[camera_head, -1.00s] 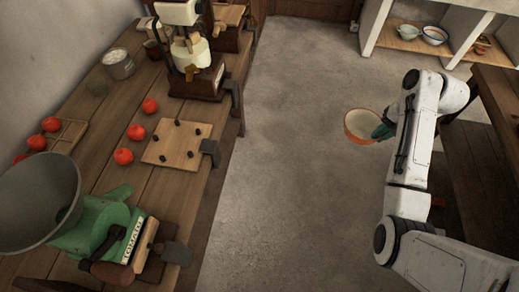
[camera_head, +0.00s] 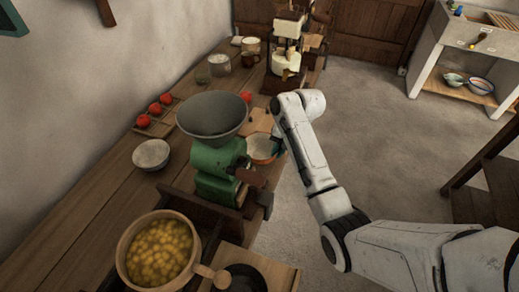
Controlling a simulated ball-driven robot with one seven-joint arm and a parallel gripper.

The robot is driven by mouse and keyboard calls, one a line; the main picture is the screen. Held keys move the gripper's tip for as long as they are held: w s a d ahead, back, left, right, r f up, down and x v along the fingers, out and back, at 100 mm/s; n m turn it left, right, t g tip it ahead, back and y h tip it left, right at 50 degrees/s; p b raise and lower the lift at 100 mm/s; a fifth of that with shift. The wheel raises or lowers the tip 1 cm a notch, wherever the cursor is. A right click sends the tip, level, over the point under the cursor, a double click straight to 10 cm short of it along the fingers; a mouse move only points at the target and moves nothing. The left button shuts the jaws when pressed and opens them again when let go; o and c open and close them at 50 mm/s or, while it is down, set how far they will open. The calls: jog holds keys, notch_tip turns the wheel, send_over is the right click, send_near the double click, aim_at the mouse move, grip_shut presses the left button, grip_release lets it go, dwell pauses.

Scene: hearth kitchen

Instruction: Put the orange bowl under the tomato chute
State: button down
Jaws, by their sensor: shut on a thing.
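The orange bowl (camera_head: 262,149), orange outside and pale inside, is at the bench edge just right of the green tomato mill. My gripper (camera_head: 277,143) is shut on its right rim, and my white arm partly hides it. The tomato mill (camera_head: 215,160) has a wide grey funnel on top and a green body. Its chute is hidden or too small to make out from this side. I cannot tell whether the bowl touches the bench or the mill.
A pot of yellow pieces (camera_head: 160,252) with a long handle stands at the near end of the bench (camera_head: 100,205). A white bowl (camera_head: 151,154) is left of the mill. Tomatoes (camera_head: 155,108) lie behind it. A cream-coloured machine (camera_head: 287,55) stands at the far end.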

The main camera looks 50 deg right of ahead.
aim_at(259, 156)
jog(key=shift+w+a, duration=0.7)
jog(key=shift+w, duration=0.35)
jog(key=shift+w+a+r+p, duration=0.1)
jog(key=shift+w+a+p, duration=0.2)
jog(key=shift+w, duration=0.25)
jog(key=shift+w+a+p, duration=0.15)
jog(key=shift+w+a, duration=0.25)
jog(key=shift+w, duration=0.1)
jog(key=shift+w+a+f, duration=0.1)
jog(key=shift+w+f, duration=0.15)
jog(key=shift+f, duration=0.6)
jog(key=shift+f, duration=0.2)
jog(key=c, duration=1.2)
grip_release()
jog(key=shift+r, duration=0.1)
jog(key=v, duration=1.2)
jog(key=shift+r, duration=0.1)
